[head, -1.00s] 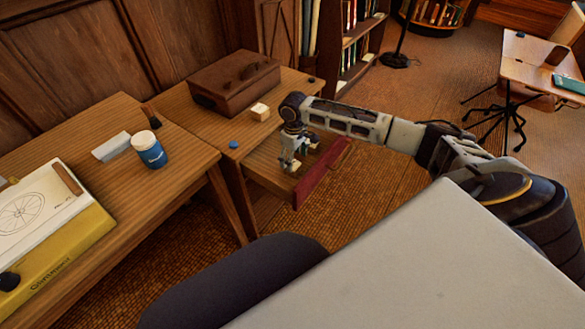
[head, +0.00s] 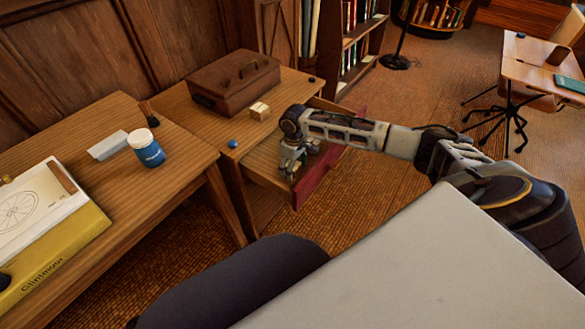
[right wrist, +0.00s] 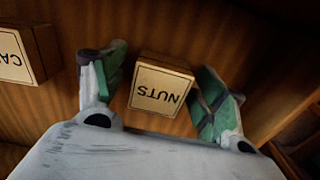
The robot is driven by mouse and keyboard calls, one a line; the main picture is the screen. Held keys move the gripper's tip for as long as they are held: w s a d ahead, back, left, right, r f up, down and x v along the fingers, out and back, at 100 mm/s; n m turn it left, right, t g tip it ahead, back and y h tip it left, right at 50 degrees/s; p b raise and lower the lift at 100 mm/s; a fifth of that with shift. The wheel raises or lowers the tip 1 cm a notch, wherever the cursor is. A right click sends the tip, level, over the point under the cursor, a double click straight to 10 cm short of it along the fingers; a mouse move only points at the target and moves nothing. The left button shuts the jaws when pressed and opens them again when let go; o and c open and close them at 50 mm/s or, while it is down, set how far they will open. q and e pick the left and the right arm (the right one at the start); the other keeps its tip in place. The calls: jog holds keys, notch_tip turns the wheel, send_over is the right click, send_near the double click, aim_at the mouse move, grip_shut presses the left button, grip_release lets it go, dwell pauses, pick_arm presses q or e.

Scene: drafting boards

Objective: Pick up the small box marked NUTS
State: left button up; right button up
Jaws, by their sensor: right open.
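The small box marked NUTS (right wrist: 159,92) is a pale wooden block with black lettering, upside down in the right wrist view. It sits on the wooden floor of an open drawer (head: 263,163). My right gripper (right wrist: 160,88) is open, with one green-padded finger on each side of the box and a gap visible on both sides. In the head view my right gripper (head: 293,172) reaches down into the drawer, and the NUTS box is hidden there. My left gripper is not in view.
Another labelled box (right wrist: 18,55), its lettering cut off at "CA", lies left in the right wrist view. The drawer has a red front (head: 320,178). Above it, the desktop holds a brown case (head: 235,82), a pale block (head: 260,111) and a blue round thing (head: 233,144).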

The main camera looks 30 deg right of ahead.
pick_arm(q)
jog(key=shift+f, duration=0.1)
pick_arm(e)
jog(key=shift+c, duration=0.4)
jog(key=c, duration=1)
jog(key=shift+r, duration=0.1)
jog(key=shift+c, duration=0.2)
